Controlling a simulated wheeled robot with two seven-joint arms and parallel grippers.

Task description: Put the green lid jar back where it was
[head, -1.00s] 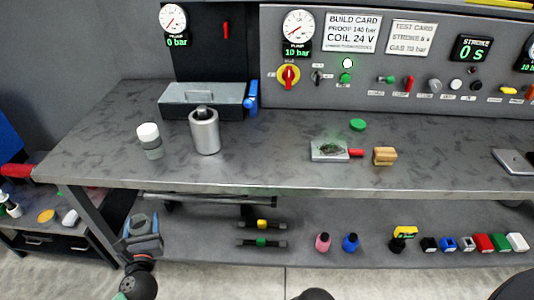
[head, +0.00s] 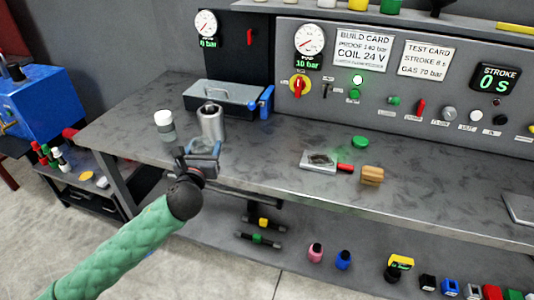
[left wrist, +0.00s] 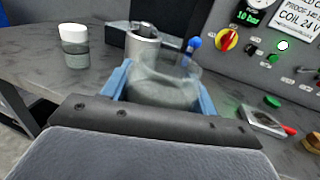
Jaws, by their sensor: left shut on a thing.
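My left gripper (head: 203,152) is shut on a clear, open-topped jar (left wrist: 163,92) with grey contents; I see no lid on it. The jar sits between the blue fingers in the left wrist view and shows only faintly in the head view. The gripper is at the bench's front left edge, in front of the metal cylinder (head: 211,122). A loose green lid (head: 360,142) lies on the bench near the panel, well right of the gripper. It also shows in the left wrist view (left wrist: 272,101). My right gripper is out of view.
A white-lidded jar (head: 165,125) stands left of the cylinder. A grey box (head: 222,95) is behind. A metal plate with a red handle (head: 318,161) and a wooden block (head: 372,175) lie on the right. An upper shelf (head: 300,10) holds several coloured items. The bench between is clear.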

